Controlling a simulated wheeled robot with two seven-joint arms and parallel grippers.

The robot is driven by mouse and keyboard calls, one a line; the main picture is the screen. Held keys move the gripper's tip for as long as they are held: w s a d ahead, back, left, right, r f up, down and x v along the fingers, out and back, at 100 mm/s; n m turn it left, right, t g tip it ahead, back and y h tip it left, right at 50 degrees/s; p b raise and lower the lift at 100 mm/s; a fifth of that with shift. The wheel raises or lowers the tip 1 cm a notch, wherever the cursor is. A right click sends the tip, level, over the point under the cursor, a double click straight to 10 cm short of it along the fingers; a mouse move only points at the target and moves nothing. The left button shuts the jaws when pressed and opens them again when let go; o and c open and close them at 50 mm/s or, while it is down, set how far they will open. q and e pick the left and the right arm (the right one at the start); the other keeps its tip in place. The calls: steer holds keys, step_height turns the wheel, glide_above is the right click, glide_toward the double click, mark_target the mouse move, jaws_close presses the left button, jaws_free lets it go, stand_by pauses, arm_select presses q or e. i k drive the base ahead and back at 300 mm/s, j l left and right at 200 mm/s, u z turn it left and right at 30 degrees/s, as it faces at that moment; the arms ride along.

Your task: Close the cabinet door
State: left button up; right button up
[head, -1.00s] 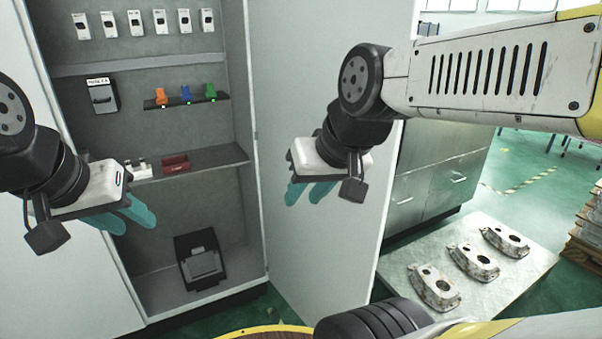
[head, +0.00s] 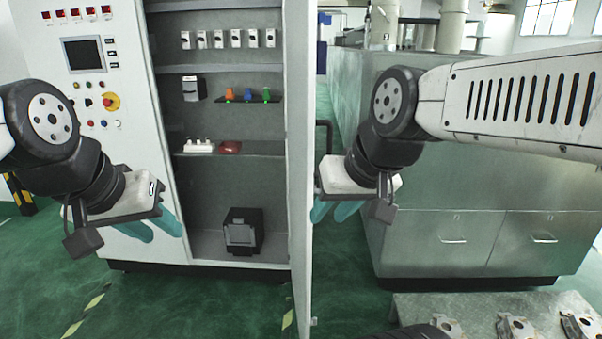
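The grey-white cabinet (head: 135,150) stands open at the left, its shelves in view. Its door (head: 299,120) is swung out towards me and shows almost edge-on as a tall narrow strip. My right gripper (head: 335,211) is just to the right of the door in the head view; I cannot tell whether it touches it. Its teal fingers are a little apart with nothing between them. My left gripper (head: 152,229) hangs in front of the cabinet's left front panel, its teal fingers also apart and empty.
Coloured switches (head: 248,95), a red item (head: 230,147) and a black box (head: 242,231) sit inside the cabinet. A metal drawer unit (head: 470,245) stands at the right. A low table (head: 470,305) with castings (head: 515,326) is at the lower right. Green floor lies clear in front.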

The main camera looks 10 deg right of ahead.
mark_target(306, 56)
steer(key=k+l+u, duration=0.1)
steer(key=l, duration=0.35)
steer(key=k+l+u, duration=0.1)
steer(key=l, duration=0.35)
steer(key=k+l+u, duration=0.1)
steer(key=l, duration=0.3)
steer(key=k+l+u, duration=0.15)
steer(key=l, duration=0.3)
steer(key=k+l+u, duration=0.1)
steer(key=l, duration=0.3)
steer(key=i+u, duration=0.1)
steer(key=i, duration=0.3)
